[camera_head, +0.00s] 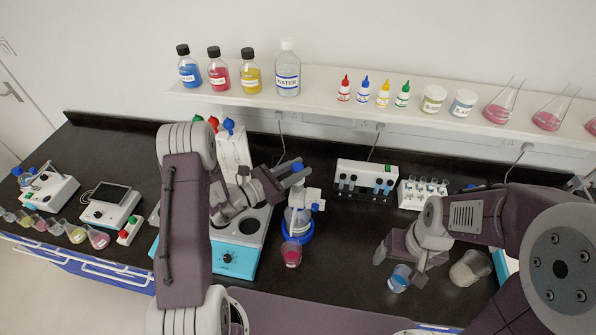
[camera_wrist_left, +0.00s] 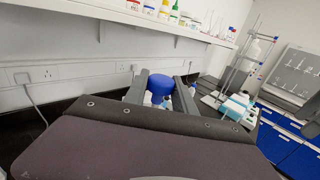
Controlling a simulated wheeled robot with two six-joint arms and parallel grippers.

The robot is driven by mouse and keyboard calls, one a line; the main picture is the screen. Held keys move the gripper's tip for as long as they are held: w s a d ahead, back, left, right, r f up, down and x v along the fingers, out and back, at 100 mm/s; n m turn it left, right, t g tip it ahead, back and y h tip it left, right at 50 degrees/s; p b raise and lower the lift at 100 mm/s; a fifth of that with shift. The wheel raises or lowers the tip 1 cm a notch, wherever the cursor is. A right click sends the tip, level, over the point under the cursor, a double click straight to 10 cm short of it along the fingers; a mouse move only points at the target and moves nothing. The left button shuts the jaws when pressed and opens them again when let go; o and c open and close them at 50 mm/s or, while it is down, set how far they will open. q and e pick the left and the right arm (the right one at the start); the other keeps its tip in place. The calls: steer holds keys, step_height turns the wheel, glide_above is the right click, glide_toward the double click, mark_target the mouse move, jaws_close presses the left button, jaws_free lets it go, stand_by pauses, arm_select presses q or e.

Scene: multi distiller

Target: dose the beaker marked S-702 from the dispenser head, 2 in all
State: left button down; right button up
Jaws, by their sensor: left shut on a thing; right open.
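A small beaker with red liquid (camera_head: 291,254) stands just in front of the bottle. A beaker with blue liquid (camera_head: 399,279) stands further right. My right gripper (camera_head: 402,266) is open close to that beaker; I cannot tell if it touches. No beaker marking is readable.
A cloudy beaker (camera_head: 470,268) stands right of the right gripper. A blue-fronted heater unit (camera_head: 233,262) is left of the bottle, partly behind my left arm. Racks with tubes (camera_head: 364,180) stand at the back. Bare bench (camera_head: 340,240) lies between the grippers.

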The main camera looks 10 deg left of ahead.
arm_select(q)
steer(key=c, duration=1)
jaws_free()
steer(key=shift+r, duration=0.15)
steer(key=b+v, duration=0.4)
steer(key=v, duration=0.5)
steer(key=shift+s, duration=0.1)
